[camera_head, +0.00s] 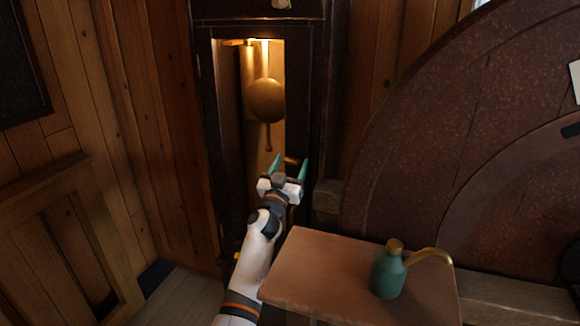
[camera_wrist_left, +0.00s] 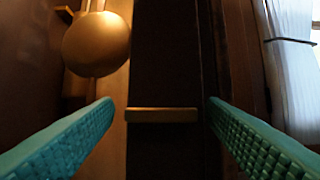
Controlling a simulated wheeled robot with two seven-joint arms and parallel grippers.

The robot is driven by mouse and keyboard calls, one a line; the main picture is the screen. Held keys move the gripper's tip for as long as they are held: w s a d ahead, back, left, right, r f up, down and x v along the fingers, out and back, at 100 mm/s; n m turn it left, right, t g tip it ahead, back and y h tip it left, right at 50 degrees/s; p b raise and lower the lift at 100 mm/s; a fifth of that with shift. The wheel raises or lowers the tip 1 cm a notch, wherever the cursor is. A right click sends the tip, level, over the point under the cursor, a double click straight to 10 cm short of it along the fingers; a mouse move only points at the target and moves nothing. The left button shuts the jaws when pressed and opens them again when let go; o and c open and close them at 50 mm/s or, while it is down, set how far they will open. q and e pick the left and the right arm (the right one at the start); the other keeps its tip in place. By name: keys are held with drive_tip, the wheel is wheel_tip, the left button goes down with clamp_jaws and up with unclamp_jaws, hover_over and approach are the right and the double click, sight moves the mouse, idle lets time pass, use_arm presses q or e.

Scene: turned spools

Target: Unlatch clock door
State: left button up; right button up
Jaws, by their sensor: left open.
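The clock door (camera_head: 303,95) is a tall dark wooden frame around a lit opening and looks closed. A brass pendulum (camera_head: 266,100) hangs inside it; its round bob also shows in the left wrist view (camera_wrist_left: 97,44). A short brass latch bar (camera_head: 292,160) lies level across the dark right side of the door. In the left wrist view the latch bar (camera_wrist_left: 162,115) appears between my two fingers. My left gripper (camera_head: 287,168) is open, with teal fingers either side of the bar and pointing at the door. I cannot tell whether they touch it. My right gripper is not in view.
A small wooden table (camera_head: 325,275) stands in front to the right of my left arm, carrying a green oil can (camera_head: 388,273) with a brass spout. A large reddish stone wheel (camera_head: 440,130) fills the right side. Wood-panelled wall (camera_head: 130,130) is at the left.

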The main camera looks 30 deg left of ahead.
use_arm(q)
drive_tip(key=c, duration=1)
